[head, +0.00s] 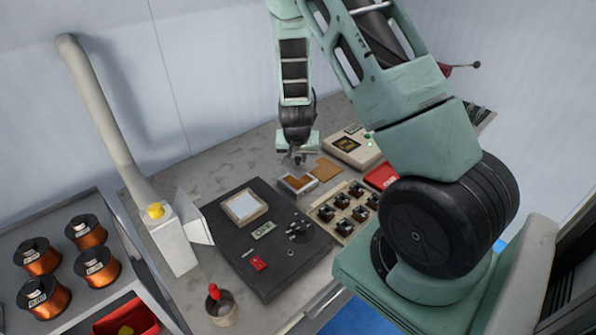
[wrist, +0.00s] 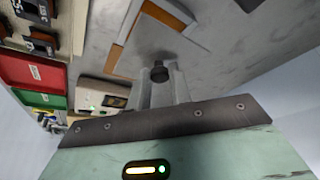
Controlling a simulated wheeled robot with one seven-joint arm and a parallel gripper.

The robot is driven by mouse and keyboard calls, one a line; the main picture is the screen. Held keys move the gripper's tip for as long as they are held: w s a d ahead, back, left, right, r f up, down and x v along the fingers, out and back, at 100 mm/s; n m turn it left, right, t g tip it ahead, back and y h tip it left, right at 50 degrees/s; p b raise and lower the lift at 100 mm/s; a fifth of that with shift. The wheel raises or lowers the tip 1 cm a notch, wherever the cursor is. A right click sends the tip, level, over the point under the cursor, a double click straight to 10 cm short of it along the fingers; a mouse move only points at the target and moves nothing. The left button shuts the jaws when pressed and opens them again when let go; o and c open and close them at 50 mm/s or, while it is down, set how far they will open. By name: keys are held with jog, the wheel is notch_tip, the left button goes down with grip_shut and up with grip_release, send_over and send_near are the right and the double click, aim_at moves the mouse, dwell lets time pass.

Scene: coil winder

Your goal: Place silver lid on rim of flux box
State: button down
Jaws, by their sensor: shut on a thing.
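The flux box (head: 297,184) is a small open silver box with orange-brown contents, on the grey bench in the head view. Part of its pale wall and brown inside shows at the top of the wrist view (wrist: 156,12). My gripper (head: 298,160) points down just behind the box. In the wrist view, my gripper (wrist: 160,82) is shut on the dark knob of the silver lid (wrist: 166,48), a flat grey plate. The lid hides part of the box there. The lid is hard to make out in the head view, and its height above the bench is unclear.
A brown board (head: 327,168) lies right of the box. A cream meter (head: 355,147), a red bin (head: 381,177) and a tray of small coils (head: 344,212) are nearby. A black winder base (head: 262,230) lies front left. Bare bench is behind left.

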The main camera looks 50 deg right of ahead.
aim_at(298, 168)
jog(key=shift+f+p, duration=0.4)
jog(key=shift+f, duration=2.3)
jog(key=shift+f, duration=0.15)
jog(key=c, duration=1.3)
grip_release()
